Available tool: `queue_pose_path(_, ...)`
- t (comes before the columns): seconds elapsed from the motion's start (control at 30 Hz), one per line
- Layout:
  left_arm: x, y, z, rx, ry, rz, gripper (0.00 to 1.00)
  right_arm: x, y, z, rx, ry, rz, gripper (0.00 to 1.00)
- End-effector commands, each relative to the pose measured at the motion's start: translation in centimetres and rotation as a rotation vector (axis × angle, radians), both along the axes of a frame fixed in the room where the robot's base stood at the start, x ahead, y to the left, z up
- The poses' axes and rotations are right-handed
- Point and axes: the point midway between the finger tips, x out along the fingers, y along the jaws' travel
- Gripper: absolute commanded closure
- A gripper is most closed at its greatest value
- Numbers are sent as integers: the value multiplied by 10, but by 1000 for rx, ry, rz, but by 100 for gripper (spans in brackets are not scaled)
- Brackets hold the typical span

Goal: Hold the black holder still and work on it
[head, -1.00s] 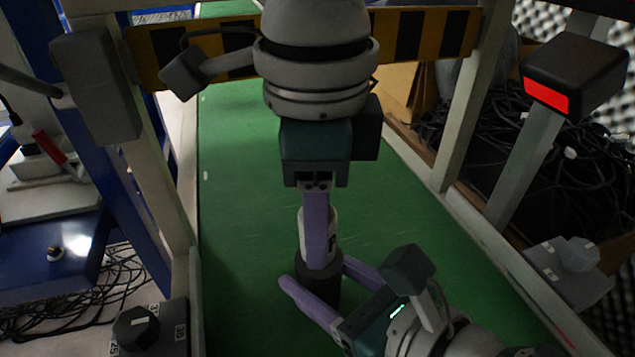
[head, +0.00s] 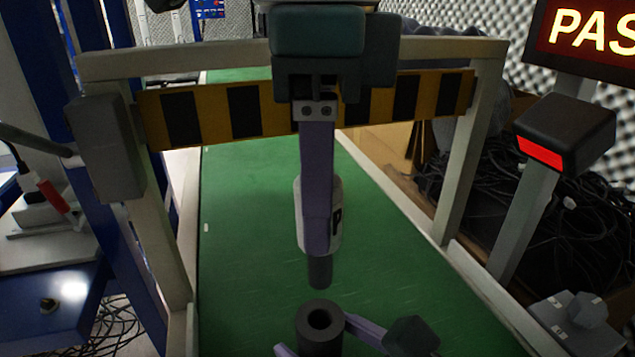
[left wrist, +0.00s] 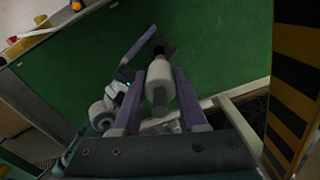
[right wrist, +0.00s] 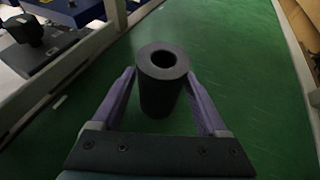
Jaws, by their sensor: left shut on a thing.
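The black holder (head: 308,337), a hollow cylinder with a round hole in its top, stands upright on the green surface. It also shows in the right wrist view (right wrist: 160,97). My right gripper (right wrist: 160,75) is open, with one purple finger on either side of the holder; contact cannot be made out. My left gripper (head: 317,245) is shut on a white cylinder (head: 336,205) marked with a dark letter P. The cylinder's dark lower end (head: 320,273) points down and hangs above the holder's hole, apart from it. The left wrist view also shows the white cylinder (left wrist: 158,82).
A yellow-and-black striped bar (head: 215,115) crosses behind my left gripper. Light frame posts (head: 462,160) flank the green surface (head: 245,240). A box with a red light (head: 565,137) stands at right. The green surface left of the holder is clear.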

Motion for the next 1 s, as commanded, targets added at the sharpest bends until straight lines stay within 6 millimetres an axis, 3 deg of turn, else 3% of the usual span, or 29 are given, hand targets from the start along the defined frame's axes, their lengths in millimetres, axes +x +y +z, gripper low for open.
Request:
queue_pose_path(0.13, 0, 0, 0, 0, 0, 0, 100, 1, 1, 2, 3, -3, 1, 8)
queue_pose_path(0.53, 0, 0, 0, -1, 0, 0, 100, -6, -6, 6, 3, -6, 2, 8)
queue_pose_path(1.0, 0, 0, 0, -1, 0, 0, 100, -70, -58, 40, 2, -1, 3, 8)
